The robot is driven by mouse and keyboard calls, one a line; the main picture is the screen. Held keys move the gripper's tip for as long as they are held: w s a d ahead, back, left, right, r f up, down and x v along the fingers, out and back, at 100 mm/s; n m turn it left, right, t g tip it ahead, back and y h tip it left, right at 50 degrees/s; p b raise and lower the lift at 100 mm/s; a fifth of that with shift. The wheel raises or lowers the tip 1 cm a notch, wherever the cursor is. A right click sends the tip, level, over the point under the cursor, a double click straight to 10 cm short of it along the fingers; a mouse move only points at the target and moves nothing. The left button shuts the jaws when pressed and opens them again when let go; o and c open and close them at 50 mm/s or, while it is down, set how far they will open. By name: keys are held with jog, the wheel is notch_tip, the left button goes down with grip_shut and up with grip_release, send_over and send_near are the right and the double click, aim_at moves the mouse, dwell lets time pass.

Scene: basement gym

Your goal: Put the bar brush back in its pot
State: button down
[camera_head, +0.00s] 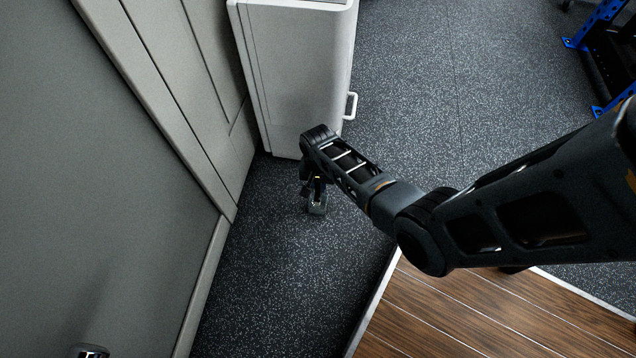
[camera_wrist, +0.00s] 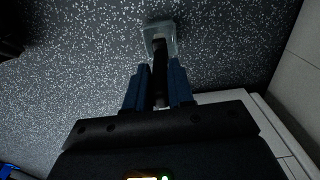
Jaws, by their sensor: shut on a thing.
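My gripper (camera_head: 315,188) points down over the dark floor near the white cabinet. In the wrist view, its blue fingers (camera_wrist: 159,84) are shut on the dark, slim handle of the bar brush (camera_wrist: 160,68). A small pale grey, square-looking pot (camera_head: 318,209) is on the floor right below my gripper. It also shows beyond the fingertips in the wrist view (camera_wrist: 171,42). The far end of the brush overlaps the pot there. I cannot tell whether that end is inside the pot or just above it. The bristles are hidden.
A white cabinet (camera_head: 295,75) with a side handle stands just behind my gripper. A grey panelled wall (camera_head: 110,190) runs along the left. A wooden platform (camera_head: 470,310) with a pale edge lies at the lower right. Speckled floor (camera_head: 450,100) is clear beyond my arm.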

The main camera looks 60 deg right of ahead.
aim_at(318, 192)
jog(key=shift+f+b, duration=1.9)
jog(key=shift+f, duration=0.55)
jog(key=c, duration=0.9)
grip_release()
notch_tip(318, 192, up, 8)
jog(key=p, duration=0.4)
jog(key=shift+p, duration=0.4)
jog(key=shift+f, duration=0.1)
